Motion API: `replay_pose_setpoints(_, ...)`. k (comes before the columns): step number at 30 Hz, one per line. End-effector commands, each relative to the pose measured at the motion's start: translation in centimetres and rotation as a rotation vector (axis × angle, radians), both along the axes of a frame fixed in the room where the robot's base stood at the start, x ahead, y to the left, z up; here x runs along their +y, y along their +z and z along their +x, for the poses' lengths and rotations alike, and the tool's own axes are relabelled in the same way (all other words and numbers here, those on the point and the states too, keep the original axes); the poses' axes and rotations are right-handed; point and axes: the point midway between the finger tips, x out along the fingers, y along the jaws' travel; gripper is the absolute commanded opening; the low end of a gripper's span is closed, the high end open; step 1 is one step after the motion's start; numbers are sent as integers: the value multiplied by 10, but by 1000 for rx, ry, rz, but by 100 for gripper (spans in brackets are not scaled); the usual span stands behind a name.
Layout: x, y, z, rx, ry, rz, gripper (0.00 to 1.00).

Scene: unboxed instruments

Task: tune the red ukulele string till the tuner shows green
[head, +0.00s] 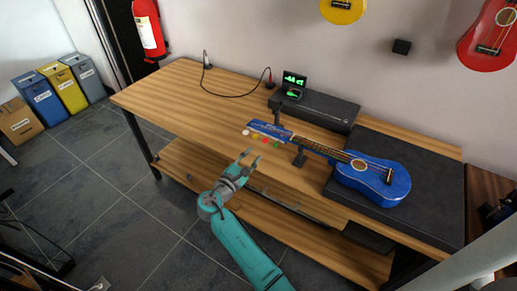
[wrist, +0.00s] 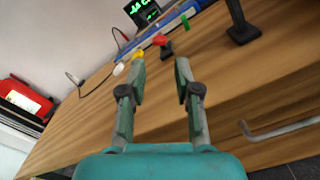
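A blue ukulele (head: 372,178) lies with its body on a dark mat and its neck pointing left. Its blue headstock (head: 270,131) carries a row of coloured pegs along the near edge. The red peg (head: 264,140) sits between a yellow and a green one; it also shows in the wrist view (wrist: 160,40), beyond the gap between my fingers. The tuner (head: 293,82) stands at the back with green marks on its dark screen; the reading is too small to make out. My gripper (head: 249,157) is open and empty, short of the pegs and apart from them.
A long black case (head: 315,110) lies behind the headstock. A black neck stand (head: 299,157) is right of the pegs. A bent metal bar (wrist: 280,128) shows at the bench's front in the wrist view.

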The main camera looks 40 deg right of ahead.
Motion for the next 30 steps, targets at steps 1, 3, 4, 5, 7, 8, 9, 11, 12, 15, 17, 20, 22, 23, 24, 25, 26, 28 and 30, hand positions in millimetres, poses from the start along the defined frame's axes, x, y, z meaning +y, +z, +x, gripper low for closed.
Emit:
replay_pose_setpoints(1, 10, 0, -2, -1, 4, 0, 32)
replay_pose_setpoints(3, 21, 0, -7, 0, 4, 0, 32)
replay_pose_setpoints(4, 24, 0, -8, 0, 4, 0, 32)
replay_pose_setpoints(5, 28, 0, -9, 0, 3, 1, 32)
replay_pose_setpoints(7, 35, 0, -12, 0, 3, 1, 32)
replay_pose_setpoints(8, 37, 0, -13, 0, 2, 0, 32)
replay_pose_setpoints(9, 39, 0, -14, -1, 2, 0, 32)
replay_pose_setpoints(11, 41, 0, -15, -1, 1, 0, 32)
replay_pose_setpoints(12, 42, 0, -15, -1, 0, 0, 32)
replay_pose_setpoints(15, 43, 0, -16, -1, 0, 0, 32)
replay_pose_setpoints(17, 43, 0, -15, -1, 0, 0, 32)
replay_pose_setpoints(20, 43, 0, -15, -1, 0, 0, 32)
replay_pose_setpoints(22, 43, 0, -15, -1, 0, 0, 32)
replay_pose_setpoints(23, 43, 0, -15, 0, 0, 0, 32)
replay_pose_setpoints(24, 43, 0, -15, 0, 0, 0, 32)
replay_pose_setpoints(25, 42, 0, -15, 0, 0, 0, 32)
replay_pose_setpoints(26, 42, 0, -15, 0, 0, 0, 32)
replay_pose_setpoints(28, 42, 0, -15, -1, 0, 0, 32)
replay_pose_setpoints(30, 42, -4, -17, -1, 7, 7, 32)
